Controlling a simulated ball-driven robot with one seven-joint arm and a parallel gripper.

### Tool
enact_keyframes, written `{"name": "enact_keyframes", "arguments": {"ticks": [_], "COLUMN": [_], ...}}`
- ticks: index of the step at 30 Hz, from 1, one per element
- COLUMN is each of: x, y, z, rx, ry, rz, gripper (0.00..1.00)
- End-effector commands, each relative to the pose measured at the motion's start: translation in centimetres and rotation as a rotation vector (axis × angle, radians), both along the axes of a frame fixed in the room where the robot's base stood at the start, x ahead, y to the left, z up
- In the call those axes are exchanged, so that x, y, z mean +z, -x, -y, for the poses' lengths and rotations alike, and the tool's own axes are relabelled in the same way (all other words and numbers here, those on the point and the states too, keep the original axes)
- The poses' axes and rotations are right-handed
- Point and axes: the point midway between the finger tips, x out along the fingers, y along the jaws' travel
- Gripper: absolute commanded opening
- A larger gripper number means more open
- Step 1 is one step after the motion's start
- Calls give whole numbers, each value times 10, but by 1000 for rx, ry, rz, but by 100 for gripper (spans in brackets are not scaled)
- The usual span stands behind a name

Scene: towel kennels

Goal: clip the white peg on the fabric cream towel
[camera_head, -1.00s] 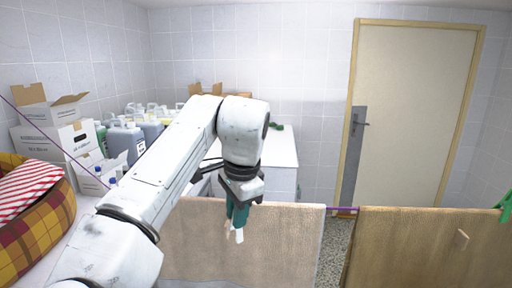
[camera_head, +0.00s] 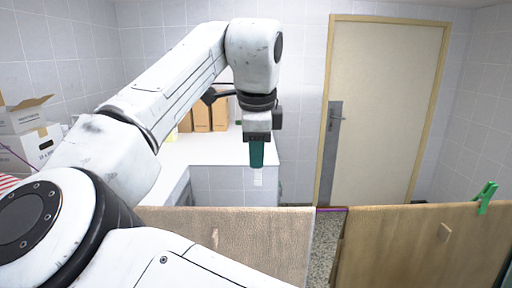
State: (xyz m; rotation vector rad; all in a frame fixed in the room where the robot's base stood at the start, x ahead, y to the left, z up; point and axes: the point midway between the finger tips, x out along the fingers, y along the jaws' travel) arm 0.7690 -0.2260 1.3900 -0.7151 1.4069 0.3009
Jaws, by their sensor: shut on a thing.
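My gripper (camera_head: 257,154), with green fingers, points down and is shut on the white peg (camera_head: 258,177). The peg hangs upright below the fingertips and blends with the pale cabinet behind. In the picture it is above the top edge of a light tan towel (camera_head: 262,240), apart from it. A browner towel (camera_head: 395,245) hangs to the right on the same purple line (camera_head: 331,209). Both towels are tan, the left one more cream; I cannot tell surely which is the fabric cream towel. My arm covers the left towel's lower left.
A green peg (camera_head: 486,197) is clipped at the right towel's top edge. Behind are a white counter (camera_head: 205,150) with brown binders (camera_head: 202,116) and a door (camera_head: 385,110).

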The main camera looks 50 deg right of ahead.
Motion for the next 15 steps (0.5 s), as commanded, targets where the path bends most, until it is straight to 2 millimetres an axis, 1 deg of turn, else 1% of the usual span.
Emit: {"name": "enact_keyframes", "arguments": {"ticks": [1,4,12,15], "x": [-7,-19,-43,-49], "y": [0,0,0,0], "z": [0,0,0,0], "rx": [1,1,2,-1], "ry": [0,0,0,1], "rz": [0,0,2,-2], "gripper": [0,0,0,0]}}
